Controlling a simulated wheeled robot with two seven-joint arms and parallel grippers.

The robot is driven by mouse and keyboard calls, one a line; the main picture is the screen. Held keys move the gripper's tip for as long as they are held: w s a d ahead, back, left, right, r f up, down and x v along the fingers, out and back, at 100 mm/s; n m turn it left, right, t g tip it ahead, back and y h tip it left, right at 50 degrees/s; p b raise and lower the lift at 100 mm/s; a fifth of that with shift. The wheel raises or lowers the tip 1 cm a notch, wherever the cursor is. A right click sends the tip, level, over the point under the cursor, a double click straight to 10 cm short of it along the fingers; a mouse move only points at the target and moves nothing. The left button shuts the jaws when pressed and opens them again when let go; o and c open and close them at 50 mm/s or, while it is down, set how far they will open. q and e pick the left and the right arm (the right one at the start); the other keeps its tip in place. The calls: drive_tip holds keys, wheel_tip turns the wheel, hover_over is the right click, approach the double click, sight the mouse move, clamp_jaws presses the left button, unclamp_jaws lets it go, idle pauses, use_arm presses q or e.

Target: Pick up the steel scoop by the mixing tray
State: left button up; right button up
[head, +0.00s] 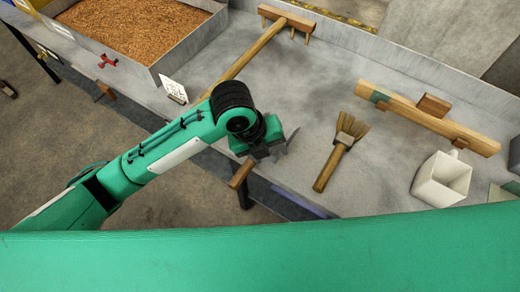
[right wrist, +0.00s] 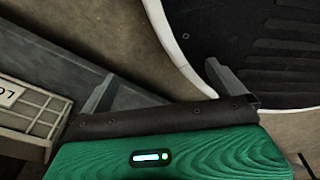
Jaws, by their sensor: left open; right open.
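A wooden handle (head: 242,173) juts over the front edge of the grey worktop in the head view, just below my left gripper (head: 272,150). It may belong to the steel scoop; the part beyond it is covered by the gripper, so I cannot make out a scoop bowl. My left gripper is open, close over the worktop edge; whether it touches the handle is unclear. The grey-walled tray (head: 190,47) of brown grain stands at the upper left. My right gripper (right wrist: 160,88) shows in the right wrist view, open with nothing between its fingers.
A brush (head: 338,152), a wooden bar (head: 430,117) and a white vessel (head: 441,180) lie to the right. The right wrist view shows a white-rimmed dark object (right wrist: 260,40) and a pale crate (right wrist: 35,112).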

use_arm(q)
drive_tip(key=w+a+m+y, duration=0.4)
drive_tip(key=m, duration=0.5)
wheel_tip(320, 180, down, 6)
drive_tip(key=shift+w+a+f, duration=0.1)
drive_tip(key=shift+a+f, duration=0.05)
drive_tip(key=shift+f, duration=0.5)
drive_tip(key=f, duration=0.4)
drive_tip(key=shift+w+d+f+p, duration=0.2)
drive_tip(key=shift+w+p, duration=0.2)
drive_tip(key=shift+f, duration=0.25)
use_arm(e)
drive_tip(key=shift+s+d, duration=0.15)
drive_tip(key=shift+s, duration=0.6)
use_arm(q)
clamp_jaws()
use_arm(e)
drive_tip(key=shift+w, duration=0.3)
drive_tip(key=shift+s, duration=0.1)
